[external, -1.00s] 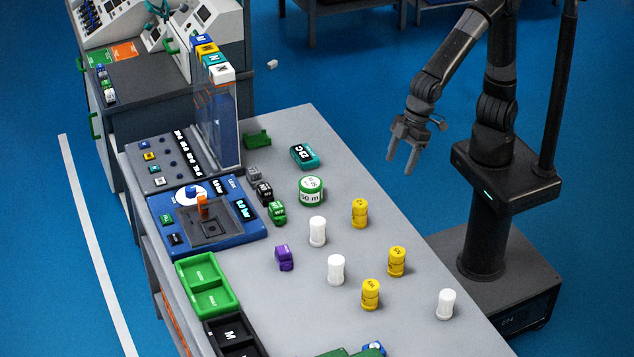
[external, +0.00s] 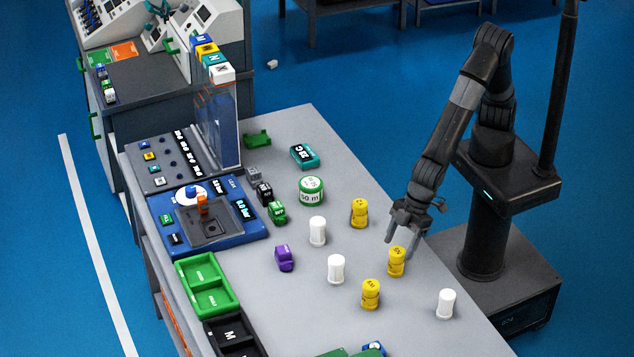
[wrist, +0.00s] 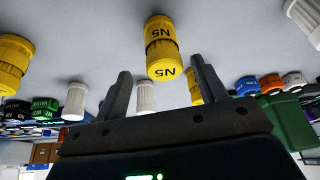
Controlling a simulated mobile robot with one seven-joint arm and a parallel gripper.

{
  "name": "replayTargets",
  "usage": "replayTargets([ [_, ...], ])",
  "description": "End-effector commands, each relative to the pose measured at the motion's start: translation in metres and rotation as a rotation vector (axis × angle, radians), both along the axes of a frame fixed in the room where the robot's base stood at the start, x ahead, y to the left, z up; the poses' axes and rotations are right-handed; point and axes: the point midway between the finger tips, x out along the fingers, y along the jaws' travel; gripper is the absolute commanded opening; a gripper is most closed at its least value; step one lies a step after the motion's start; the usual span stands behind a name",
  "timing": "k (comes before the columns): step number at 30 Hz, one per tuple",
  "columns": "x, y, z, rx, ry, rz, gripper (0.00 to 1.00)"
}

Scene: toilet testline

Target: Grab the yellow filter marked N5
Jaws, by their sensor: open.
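The yellow filter marked N5 (wrist: 160,48) is ahead of my gripper in the wrist view, its label upside down. It appears to be the upright yellow filter (external: 397,261) just below my fingers in the external view. My gripper (external: 403,240) is open above the table, with its fingertips close to this filter. In the wrist view, the filter shows between the fingers of my gripper (wrist: 160,68), which hold nothing. A second yellow filter (external: 359,213) stands farther back, and a third (external: 371,294) stands nearer the camera. The third is partly hidden behind a finger in the wrist view (wrist: 195,92).
White cylinders (external: 318,231), (external: 336,269) and (external: 446,303) stand around the yellow filters. A purple block (external: 284,257), a green-white round container (external: 311,190) and green trays (external: 208,284) are farther left. Bare tabletop separates the filters.

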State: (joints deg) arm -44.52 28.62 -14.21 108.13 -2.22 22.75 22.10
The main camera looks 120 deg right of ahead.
Motion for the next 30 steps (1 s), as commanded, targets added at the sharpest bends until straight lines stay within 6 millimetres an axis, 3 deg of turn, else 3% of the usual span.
replayTargets([
  [5, 0.003, 0.001, -0.01, -0.001, 0.001, 0.001, 0.65],
  [16, 0.016, 0.008, -0.051, -0.001, 0.002, 0.001, 0.65],
  [25, 0.018, 0.009, -0.055, 0.0, 0.001, 0.001, 0.65],
  [30, 0.017, 0.009, -0.055, -0.001, 0.001, 0.001, 0.52],
])
